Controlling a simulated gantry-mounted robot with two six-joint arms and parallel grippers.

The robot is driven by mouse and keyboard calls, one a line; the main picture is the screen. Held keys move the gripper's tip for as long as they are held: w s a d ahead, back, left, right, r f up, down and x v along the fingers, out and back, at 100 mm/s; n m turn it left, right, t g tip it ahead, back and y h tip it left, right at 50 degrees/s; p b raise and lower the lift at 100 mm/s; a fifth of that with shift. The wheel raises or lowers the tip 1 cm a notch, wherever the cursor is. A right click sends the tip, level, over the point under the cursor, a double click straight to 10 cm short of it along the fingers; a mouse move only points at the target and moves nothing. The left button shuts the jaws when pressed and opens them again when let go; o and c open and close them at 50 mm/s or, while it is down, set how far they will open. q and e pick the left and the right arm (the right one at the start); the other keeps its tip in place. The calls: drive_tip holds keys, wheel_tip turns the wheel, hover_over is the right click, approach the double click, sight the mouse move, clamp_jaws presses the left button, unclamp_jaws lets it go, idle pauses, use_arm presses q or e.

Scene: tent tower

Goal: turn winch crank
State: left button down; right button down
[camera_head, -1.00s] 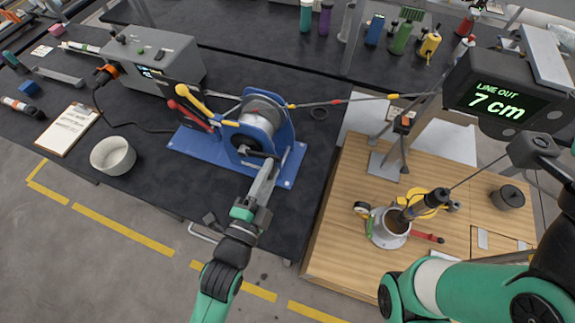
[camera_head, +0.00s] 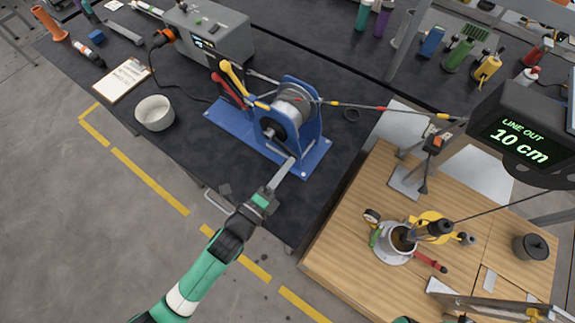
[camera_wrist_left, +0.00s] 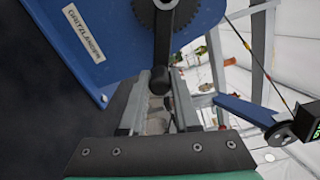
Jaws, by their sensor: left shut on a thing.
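The blue winch (camera_head: 315,146) with its wire-wound drum (camera_head: 294,98) stands on the dark bench. A taut line (camera_head: 370,108) runs from the drum to the right. My left gripper (camera_head: 283,173) is at the winch's near side, shut on the crank handle. In the left wrist view the crank's dark knob (camera_wrist_left: 159,80) sits between the fingers, and its arm (camera_wrist_left: 163,40) reaches up to a dark gear on the blue side plate. The grip hides the knob in the head view. A display (camera_head: 518,141) reads LINE OUT 10 cm. My right gripper is not in view.
A grey control box (camera_head: 205,45) and a light bowl (camera_head: 155,112) stand left of the winch. Floor in front of the bench is clear.

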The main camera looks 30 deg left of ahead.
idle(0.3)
use_arm(q)
drive_tip(key=c, duration=0.6)
unclamp_jaws()
drive_tip(key=shift+c, duration=0.2)
drive_tip(key=s+b, duration=0.2)
drive_tip(key=s, duration=0.9)
drive_tip(key=shift+s+a+r, duration=0.15)
drive_tip(key=shift+s+a, duration=0.15)
drive_tip(key=shift+a, duration=0.05)
